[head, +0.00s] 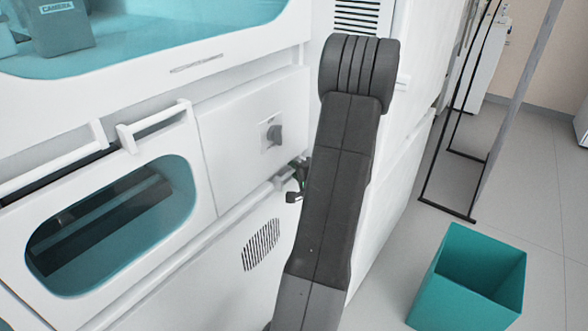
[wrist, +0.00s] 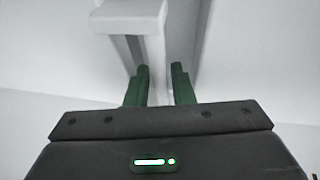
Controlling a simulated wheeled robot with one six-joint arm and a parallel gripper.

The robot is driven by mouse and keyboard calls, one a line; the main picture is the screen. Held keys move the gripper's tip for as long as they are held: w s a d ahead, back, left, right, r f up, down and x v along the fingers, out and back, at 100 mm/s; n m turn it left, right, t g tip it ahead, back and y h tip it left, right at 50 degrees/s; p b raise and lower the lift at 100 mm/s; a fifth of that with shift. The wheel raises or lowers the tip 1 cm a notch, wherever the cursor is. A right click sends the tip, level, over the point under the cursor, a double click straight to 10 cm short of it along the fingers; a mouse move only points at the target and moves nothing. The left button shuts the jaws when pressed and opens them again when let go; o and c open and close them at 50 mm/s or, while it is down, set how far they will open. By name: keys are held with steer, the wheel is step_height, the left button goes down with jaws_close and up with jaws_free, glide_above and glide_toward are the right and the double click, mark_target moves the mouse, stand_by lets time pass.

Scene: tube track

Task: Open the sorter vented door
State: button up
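The vented door is the white lower panel with a dark slotted grille (head: 261,244) in the head view, and it looks closed. A white handle bar (head: 262,198) runs along its top edge, partly hidden by my arm. My gripper (head: 299,183) is at the right end of this bar, mostly hidden behind my arm. In the wrist view the two green fingers of my gripper (wrist: 160,84) stand apart. A white bar (wrist: 153,55) runs between them, with a wider white block (wrist: 128,16) beyond. I cannot see firm contact on both sides.
A windowed drawer (head: 115,225) with a white handle is at left. A teal bin (head: 470,278) stands on the floor at right, near a dark-framed stand (head: 448,212). Floor between is clear.

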steer(key=shift+w, duration=0.1)
jaws_close()
